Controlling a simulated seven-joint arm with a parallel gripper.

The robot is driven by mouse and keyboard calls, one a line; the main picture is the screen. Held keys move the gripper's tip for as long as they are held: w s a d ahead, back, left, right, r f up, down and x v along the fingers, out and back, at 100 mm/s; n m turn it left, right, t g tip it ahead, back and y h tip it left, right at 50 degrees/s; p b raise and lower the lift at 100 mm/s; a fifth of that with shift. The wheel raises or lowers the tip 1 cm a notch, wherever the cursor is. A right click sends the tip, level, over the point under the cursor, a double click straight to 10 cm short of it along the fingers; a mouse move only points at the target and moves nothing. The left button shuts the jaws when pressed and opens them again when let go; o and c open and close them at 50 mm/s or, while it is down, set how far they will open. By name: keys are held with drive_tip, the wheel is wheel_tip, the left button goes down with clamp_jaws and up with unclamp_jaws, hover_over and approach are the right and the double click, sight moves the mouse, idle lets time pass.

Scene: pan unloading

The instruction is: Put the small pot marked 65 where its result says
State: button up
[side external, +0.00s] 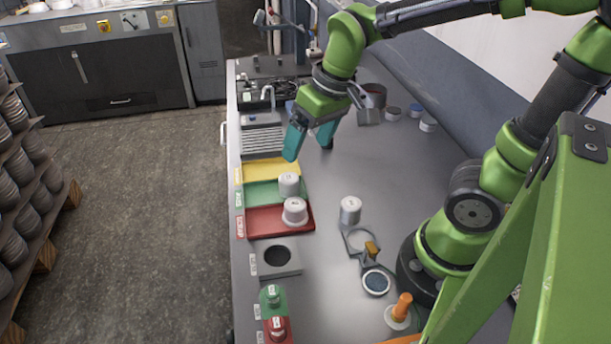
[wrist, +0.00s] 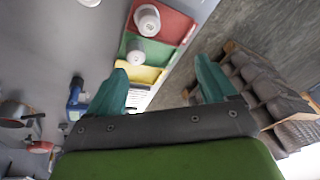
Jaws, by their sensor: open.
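My gripper (side external: 309,152) is open and empty above the bench, near the yellow tray (side external: 262,172); its two teal fingers also show in the wrist view (wrist: 161,66). A pale pot (side external: 289,184) stands on the green tray (side external: 257,196). A second pale pot (side external: 294,211) stands on the red tray (side external: 262,222). A third pot (side external: 350,210) stands on the bare bench to their right. The wrist view shows the pots on green (wrist: 136,50) and red (wrist: 147,19). Lid marks are too small to read, so I cannot tell which pot is 65.
A round-ended fixture (side external: 376,281) and an orange-handled tool (side external: 401,308) are near my base. Small containers (side external: 428,124) stand at the back right.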

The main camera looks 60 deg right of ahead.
drive_tip(key=s+r+m+t, duration=0.2)
drive_tip(key=s+r+t, duration=0.2)
drive_tip(key=shift+s+r+y, duration=0.25)
drive_tip(key=shift+s+y, duration=0.1)
drive_tip(key=shift+y, duration=0.05)
drive_tip(key=shift+d, duration=0.1)
idle(0.9)
